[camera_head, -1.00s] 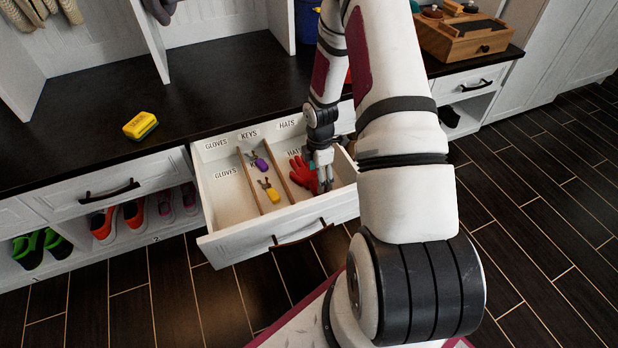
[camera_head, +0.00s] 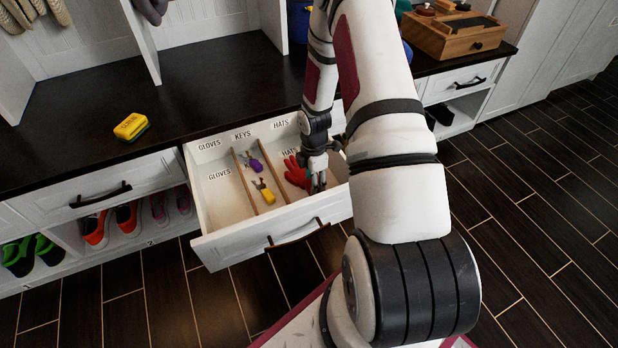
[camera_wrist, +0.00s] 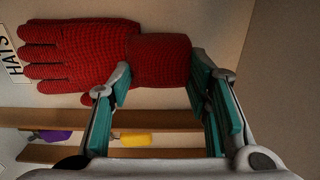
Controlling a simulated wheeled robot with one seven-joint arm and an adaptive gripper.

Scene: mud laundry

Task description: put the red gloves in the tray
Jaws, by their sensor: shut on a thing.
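A red knitted glove (camera_head: 296,172) lies in the right compartment of the open drawer (camera_head: 225,258), by a HATS label; I cannot tell whether a second glove is with it. In the wrist view the glove (camera_wrist: 75,58) stretches left, fingers towards the HATS label, with its cuff between my fingers. My gripper (camera_head: 317,186) reaches down into that compartment and is shut on the cuff; its teal pads show in the wrist view (camera_wrist: 160,78). The left compartment (camera_head: 222,205), labelled GLOVES, is empty. I cannot pick out a separate tray.
Wooden dividers split the drawer. Purple keys (camera_head: 251,163) and yellow keys (camera_head: 264,191) lie in the middle compartment. A yellow sponge (camera_head: 131,127) is on the dark counter (camera_head: 90,95). A wooden box (camera_head: 455,38) stands at the back right. Shoes (camera_head: 126,218) fill the lower shelf.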

